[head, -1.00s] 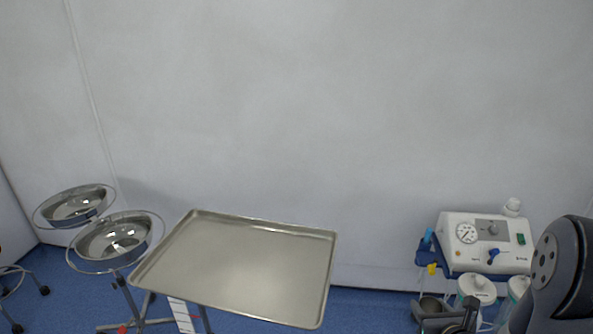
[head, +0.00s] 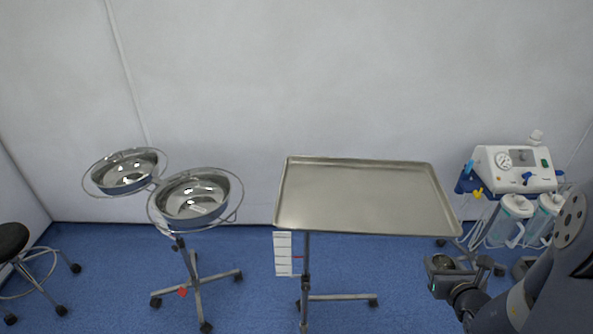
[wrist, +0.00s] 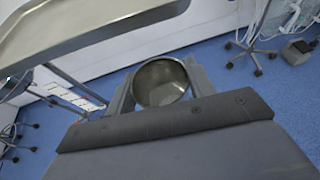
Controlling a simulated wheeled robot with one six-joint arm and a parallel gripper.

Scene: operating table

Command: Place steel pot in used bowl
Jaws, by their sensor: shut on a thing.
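The steel pot (wrist: 160,84) is a small round metal vessel held between the fingers of my gripper (wrist: 158,92) in the wrist view. Its open mouth shows and its inside looks empty. In the head view my gripper (head: 446,273) is at the lower right, shut on the pot (head: 443,262), in front of and below the right end of the tray. Two shiny steel bowls sit in ring holders on a wheeled stand at the left: a nearer bowl (head: 193,197) and a farther bowl (head: 126,172). I cannot tell which is the used bowl. My gripper is far from both.
An empty steel tray (head: 365,195) on a wheeled stand lies between my gripper and the bowls. A suction machine (head: 515,170) with canisters stands at the right. A black stool (head: 14,241) is at far left. A white wall closes the back.

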